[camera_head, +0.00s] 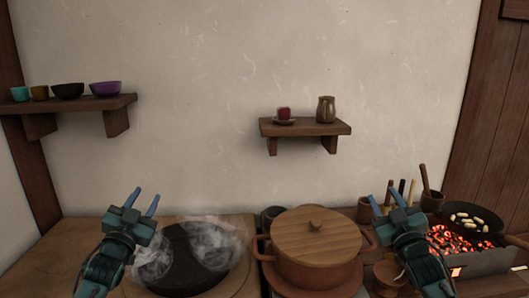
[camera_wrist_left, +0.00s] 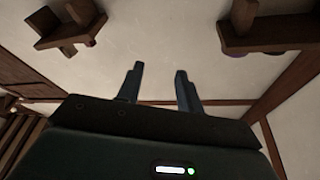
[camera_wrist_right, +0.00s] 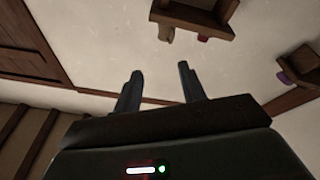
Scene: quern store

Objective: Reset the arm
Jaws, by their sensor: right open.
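My left gripper (camera_head: 142,203) is raised in front of the counter, fingers pointing up, left of the dark steaming pot. Its two blue fingers stand apart with nothing between them in the left wrist view (camera_wrist_left: 156,84). My right gripper (camera_head: 384,201) is raised at the right, in front of the counter and beside the lidded pot. Its fingers are apart and empty in the right wrist view (camera_wrist_right: 160,86). Both wrist views look up toward the wall and the undersides of the shelves.
A dark steaming pot (camera_head: 185,262) and a clay pot with wooden lid (camera_head: 314,240) stand on the counter. A pan (camera_head: 471,218) sits over glowing coals (camera_head: 455,243) at the right. Wall shelves hold bowls at left (camera_head: 75,105) and a jug (camera_head: 326,108) at centre.

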